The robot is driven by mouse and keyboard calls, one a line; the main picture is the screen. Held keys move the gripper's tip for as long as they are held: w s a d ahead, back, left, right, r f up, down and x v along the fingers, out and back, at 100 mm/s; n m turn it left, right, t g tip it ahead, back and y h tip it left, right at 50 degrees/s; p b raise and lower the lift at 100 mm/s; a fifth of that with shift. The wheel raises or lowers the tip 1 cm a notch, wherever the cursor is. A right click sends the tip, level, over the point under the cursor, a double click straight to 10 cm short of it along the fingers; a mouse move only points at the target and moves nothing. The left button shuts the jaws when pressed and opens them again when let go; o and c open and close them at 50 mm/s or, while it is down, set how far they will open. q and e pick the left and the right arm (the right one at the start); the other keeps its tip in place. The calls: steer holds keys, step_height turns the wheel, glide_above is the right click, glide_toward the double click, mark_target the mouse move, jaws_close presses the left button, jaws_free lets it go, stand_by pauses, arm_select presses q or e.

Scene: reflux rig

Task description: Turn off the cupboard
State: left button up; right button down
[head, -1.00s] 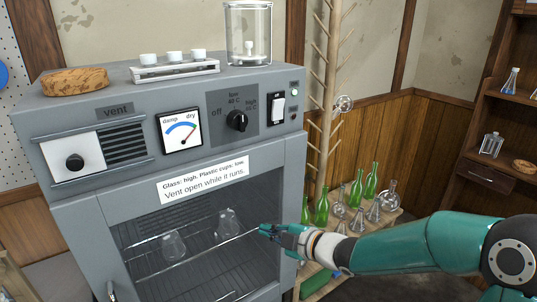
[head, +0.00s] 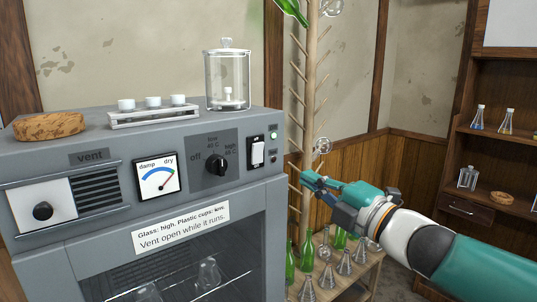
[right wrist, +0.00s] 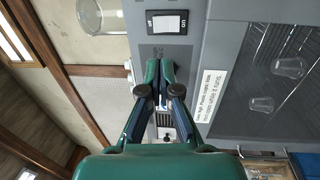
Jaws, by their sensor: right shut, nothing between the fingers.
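The grey drying cupboard (head: 75,243) stands at the left in the head view. Its front panel holds a black dial knob (head: 216,165), a damp/dry gauge (head: 157,177) and a white rocker switch (head: 257,153) in a black frame. A green lamp (head: 273,134) beside the switch looks lit. The switch also shows in the right wrist view (right wrist: 167,22). My right gripper (head: 308,180) is shut and empty, right of the switch and a little lower, apart from it. In the wrist view its fingertips (right wrist: 160,68) are near the panel. My left gripper is not in view.
A glass jar (head: 228,82), a rack with white cups (head: 153,112) and a cork ring (head: 48,126) sit on top of the cupboard. A wooden peg rack (head: 311,100) stands behind my right gripper. Green bottles and flasks (head: 345,262) stand low at the right.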

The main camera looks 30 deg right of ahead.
mark_target(259, 149)
steer(key=w+p, duration=0.1)
steer(key=w, duration=0.3)
steer(key=w+r, duration=0.1)
steer(key=w, duration=0.4)
steer(key=w+a+p, duration=0.1)
steer(key=w, duration=0.4)
steer(key=shift+r+p, duration=0.3)
steer(key=shift+p, duration=0.05)
steer(key=shift+w+a+r+p, duration=0.15)
steer(key=shift+a+r+p, duration=0.1)
steer(key=shift+p, duration=0.25)
steer(key=shift+d+f, duration=0.2)
steer(key=shift+d, duration=0.05)
steer(key=shift+s, duration=0.2)
